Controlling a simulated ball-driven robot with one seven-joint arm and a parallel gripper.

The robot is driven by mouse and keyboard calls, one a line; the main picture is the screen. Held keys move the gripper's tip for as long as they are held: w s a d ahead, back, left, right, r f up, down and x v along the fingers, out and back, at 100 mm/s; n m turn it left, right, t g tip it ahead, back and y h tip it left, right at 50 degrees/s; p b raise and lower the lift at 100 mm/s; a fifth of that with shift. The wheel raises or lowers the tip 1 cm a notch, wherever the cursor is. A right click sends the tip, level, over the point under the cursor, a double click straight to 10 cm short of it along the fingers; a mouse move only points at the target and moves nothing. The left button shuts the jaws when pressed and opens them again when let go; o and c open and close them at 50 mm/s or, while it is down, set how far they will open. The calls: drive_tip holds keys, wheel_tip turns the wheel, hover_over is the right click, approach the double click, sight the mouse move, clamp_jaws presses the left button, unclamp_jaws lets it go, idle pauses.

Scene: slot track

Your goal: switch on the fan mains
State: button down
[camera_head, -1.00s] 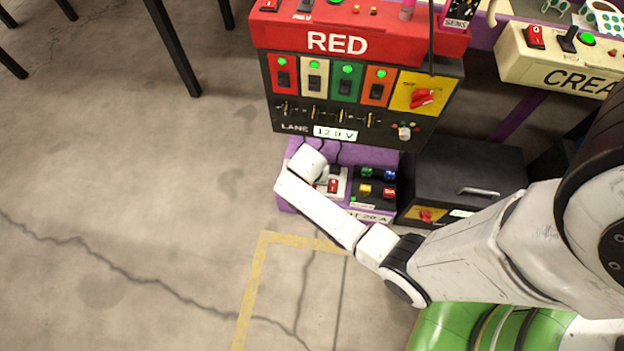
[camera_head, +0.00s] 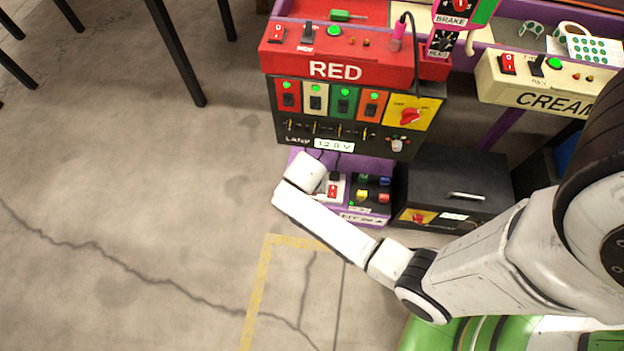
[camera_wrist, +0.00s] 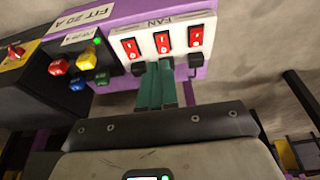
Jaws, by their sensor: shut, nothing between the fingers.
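The fan panel is a white plate marked FAN (camera_wrist: 160,22) on a purple box, with three red rocker switches. In the wrist view these are a left rocker (camera_wrist: 131,47), a middle rocker (camera_wrist: 163,40) and a right rocker (camera_wrist: 195,36). My gripper (camera_wrist: 157,66) has its two teal fingers together and empty. The tips are at the plate's near edge, just below the middle rocker in the picture; I cannot tell whether they touch. In the head view my wrist hides part of the panel (camera_head: 333,190), and the fingers are hidden.
Beside the rockers are coloured knobs (camera_wrist: 87,61) and a green lamp. Black parts sit at the plate's near edge. A black cabinet (camera_head: 455,185) stands right of the purple box. The red lane console (camera_head: 340,65) rises behind. Open floor (camera_head: 130,200) lies left.

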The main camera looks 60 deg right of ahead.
drive_tip(key=shift+s+a+r, duration=0.2)
drive_tip(key=shift+a+r, duration=0.4)
drive_tip(key=shift+r, duration=0.25)
drive_tip(key=s+a+r+n+y+p, duration=0.1)
drive_tip(key=s+a+r+n+y, duration=0.1)
drive_tip(key=s+a+r+n, duration=0.35)
drive_tip(key=s+a+r+n+y, duration=0.1)
drive_tip(key=s+a+r+n, duration=0.2)
drive_tip(key=s+r+n, duration=0.65)
drive_tip(key=w+r+m+p, duration=0.1)
drive_tip(key=w+r+p, duration=0.2)
drive_tip(key=r+p, duration=2)
drive_tip(key=shift+r+p, duration=0.35)
drive_tip(key=shift+r, duration=0.5)
drive_tip(key=shift+w+d, duration=0.1)
drive_tip(key=shift+d, duration=0.05)
